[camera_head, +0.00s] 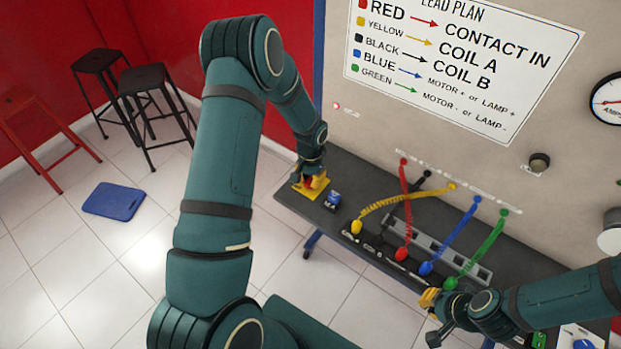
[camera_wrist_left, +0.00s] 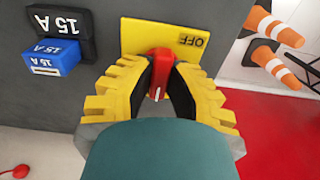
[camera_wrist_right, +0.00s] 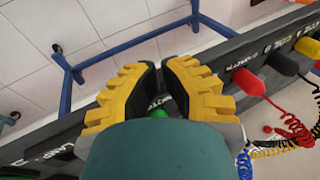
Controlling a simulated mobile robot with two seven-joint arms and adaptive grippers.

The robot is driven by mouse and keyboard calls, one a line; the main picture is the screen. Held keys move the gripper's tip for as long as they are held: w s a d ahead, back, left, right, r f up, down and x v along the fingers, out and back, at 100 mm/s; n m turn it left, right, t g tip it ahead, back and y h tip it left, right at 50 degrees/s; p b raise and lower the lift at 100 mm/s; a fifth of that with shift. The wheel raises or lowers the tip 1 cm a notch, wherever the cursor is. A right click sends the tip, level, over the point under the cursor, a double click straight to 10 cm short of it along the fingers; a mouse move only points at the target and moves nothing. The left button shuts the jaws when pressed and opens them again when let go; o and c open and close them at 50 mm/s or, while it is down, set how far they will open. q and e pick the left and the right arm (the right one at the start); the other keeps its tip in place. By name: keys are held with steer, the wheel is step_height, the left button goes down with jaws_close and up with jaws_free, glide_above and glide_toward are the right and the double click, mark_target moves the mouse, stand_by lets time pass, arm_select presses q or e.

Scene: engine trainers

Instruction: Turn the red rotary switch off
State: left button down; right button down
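The red rotary switch (camera_wrist_left: 160,66) is mounted on a yellow plate (camera_wrist_left: 140,32); OFF is printed at the plate's right side, upside down in the left wrist view. The knob runs up and down in that view, with a white line at its lower end. My left gripper (camera_wrist_left: 161,72) has one finger against each side of the knob. In the head view the yellow plate (camera_head: 299,189) is at the bench's far left end, under my left gripper (camera_head: 313,183). My right gripper (camera_wrist_right: 160,66) has its fingertips almost together, with nothing seen between the tips.
Two 15 A blocks, black (camera_wrist_left: 60,20) and blue (camera_wrist_left: 52,57), sit beside the plate. Coiled leads, including yellow (camera_head: 405,198) and red (camera_head: 407,205), cross the bench. A green plug (camera_head: 450,283) is close to my right gripper. Stools (camera_head: 145,85) stand away at left.

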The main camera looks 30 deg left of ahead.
stand_by(0.4)
arm_select(q)
steer(key=shift+f+n+b, duration=0.1)
steer(key=shift+n+b, duration=0.6)
steer(key=n+b, duration=0.1)
steer(key=n, duration=0.1)
steer(key=shift+n, duration=0.3)
steer(key=n+b, duration=0.1)
steer(key=n, duration=0.2)
steer(key=shift+s+n+b, duration=0.1)
steer(key=shift+n+b, duration=0.2)
steer(key=n, duration=0.4)
steer(key=shift+n, duration=0.3)
steer(key=n+p, duration=0.1)
steer(key=n, duration=0.4)
steer(key=shift+n, duration=0.3)
